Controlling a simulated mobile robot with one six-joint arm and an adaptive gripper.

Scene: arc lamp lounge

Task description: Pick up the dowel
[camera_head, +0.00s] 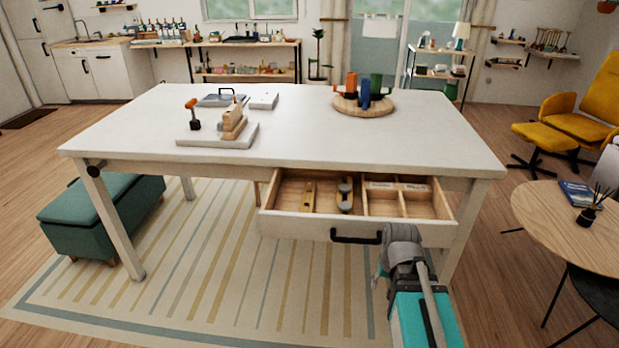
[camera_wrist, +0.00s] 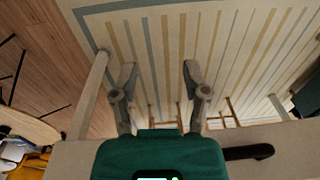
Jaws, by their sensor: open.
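I cannot make out a dowel for certain in either view. The pulled-out drawer (camera_head: 290,224) of the white table holds a slim light-wood piece (camera_head: 309,196) and a dark-and-wood tool (camera_head: 345,195) in its left part; its right part has small compartments. My gripper (camera_wrist: 158,72) is open and empty in the wrist view, its two fingers apart over the striped rug. In the head view my arm hangs in front of the drawer's right part, and the fingers are mostly hidden. The black drawer handle (camera_wrist: 248,152) lies right of my gripper in the wrist view.
The white tabletop (camera_head: 330,130) carries a board (camera_head: 190,141) with a wooden block and orange-handled tool, plus a round wooden holder (camera_head: 362,107). A teal bench (camera_head: 100,215) stands left, a round wood table (camera_head: 545,222) right. Striped rug (camera_head: 240,290) covers open floor in front.

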